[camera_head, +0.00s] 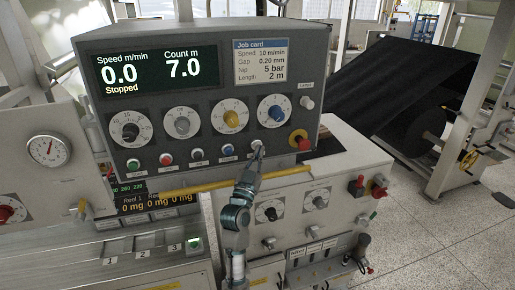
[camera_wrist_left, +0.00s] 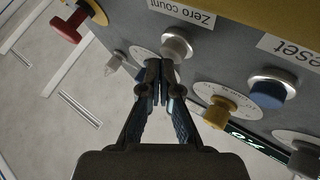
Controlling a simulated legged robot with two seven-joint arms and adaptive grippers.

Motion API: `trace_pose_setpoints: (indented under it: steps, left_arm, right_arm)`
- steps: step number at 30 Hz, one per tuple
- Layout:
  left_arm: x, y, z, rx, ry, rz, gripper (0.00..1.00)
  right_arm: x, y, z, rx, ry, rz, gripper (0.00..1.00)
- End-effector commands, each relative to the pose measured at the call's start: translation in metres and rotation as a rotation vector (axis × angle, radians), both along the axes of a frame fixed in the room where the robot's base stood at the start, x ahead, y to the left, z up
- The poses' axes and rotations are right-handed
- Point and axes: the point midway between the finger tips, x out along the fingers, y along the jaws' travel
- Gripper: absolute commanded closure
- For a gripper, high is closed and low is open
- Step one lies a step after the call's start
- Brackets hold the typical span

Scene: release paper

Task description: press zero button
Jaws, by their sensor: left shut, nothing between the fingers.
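The grey zero button (camera_head: 256,144) is at the right of the button row on the machine's control panel. In the left wrist view this button (camera_wrist_left: 175,43) sits beside a white "Zero count" label (camera_wrist_left: 181,13). My left gripper (camera_head: 257,153) comes up from below, right at the button. In the wrist view its closed fingertips (camera_wrist_left: 160,67) hold nothing and overlap the button's lower edge; I cannot tell whether they touch it. The display (camera_head: 157,73) reads Count 7.0 m, Speed 0.0 and Stopped. My right gripper is not in view.
The blue reset button (camera_head: 228,150) is left of the zero button. A red emergency stop (camera_head: 299,139) on a yellow base is to its right. Dials, including one with a yellow knob (camera_head: 231,118), sit above the row. A yellow bar (camera_head: 205,187) runs below the panel.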

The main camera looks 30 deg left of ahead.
Motion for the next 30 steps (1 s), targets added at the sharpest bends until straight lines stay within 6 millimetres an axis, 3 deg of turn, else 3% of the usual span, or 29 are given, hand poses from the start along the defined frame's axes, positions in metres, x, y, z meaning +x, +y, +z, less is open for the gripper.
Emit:
trace_pose_setpoints:
  steps: [30]
  left_arm:
    - [0.0073, 0.0083, 0.0000, 0.000, 0.000, 0.000, 1.00]
  right_arm:
    - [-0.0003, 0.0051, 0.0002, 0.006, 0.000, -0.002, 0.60]
